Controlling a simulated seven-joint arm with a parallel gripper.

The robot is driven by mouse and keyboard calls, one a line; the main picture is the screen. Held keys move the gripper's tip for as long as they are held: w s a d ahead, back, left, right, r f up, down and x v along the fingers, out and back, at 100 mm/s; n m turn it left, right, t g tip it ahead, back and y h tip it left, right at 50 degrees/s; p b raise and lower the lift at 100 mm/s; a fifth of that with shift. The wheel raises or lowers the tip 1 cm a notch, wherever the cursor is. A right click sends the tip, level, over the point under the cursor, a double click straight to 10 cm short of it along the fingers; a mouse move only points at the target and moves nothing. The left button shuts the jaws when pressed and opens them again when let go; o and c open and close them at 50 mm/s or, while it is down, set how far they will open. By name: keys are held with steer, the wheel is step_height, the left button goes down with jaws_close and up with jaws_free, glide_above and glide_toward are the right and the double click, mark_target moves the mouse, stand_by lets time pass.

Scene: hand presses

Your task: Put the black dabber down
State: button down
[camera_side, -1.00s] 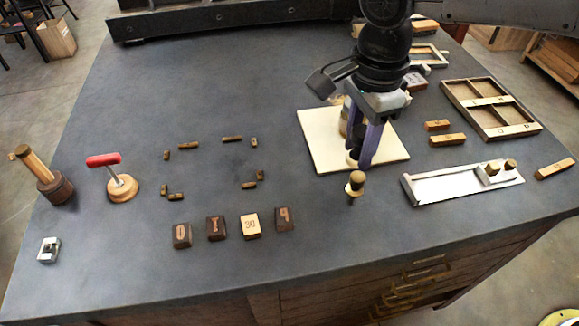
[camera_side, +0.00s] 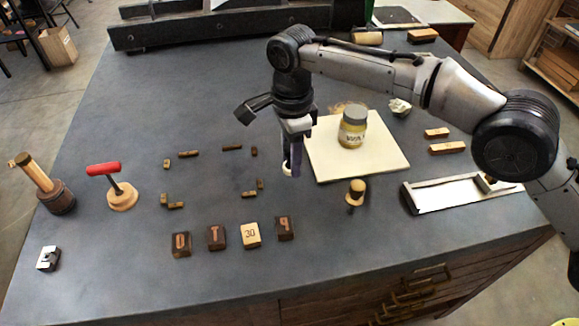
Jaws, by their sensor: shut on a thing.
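My gripper (camera_side: 290,168) points down above the dark table, just left of the cream board. Its fingers are shut on what I take to be the black dabber (camera_side: 287,170). Only a pale bit shows at the fingertips; the rest is hidden or lost against the dark table. I cannot tell how high it is above the table. A small wooden-knobbed tool (camera_side: 356,190) with a dark lower part stands in front of the board. At the far left a tool with a slanted wooden handle and dark round base (camera_side: 58,200) stands on the table.
A labelled jar (camera_side: 352,130) stands on the cream board (camera_side: 385,160). A red-handled tool (camera_side: 122,195) stands left. Several letter blocks (camera_side: 250,236) lie in front, small wooden pieces (camera_side: 232,147) behind them.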

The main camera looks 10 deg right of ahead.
mark_target(289, 170)
steer(key=shift+w+a+f, duration=0.1)
steer(key=shift+f, duration=0.1)
steer(key=shift+w+f, duration=0.1)
steer(key=shift+f, duration=1.5)
steer(key=shift+c, duration=2.4)
jaws_free()
steer(key=shift+f, duration=0.15)
steer(key=shift+r, duration=3.9)
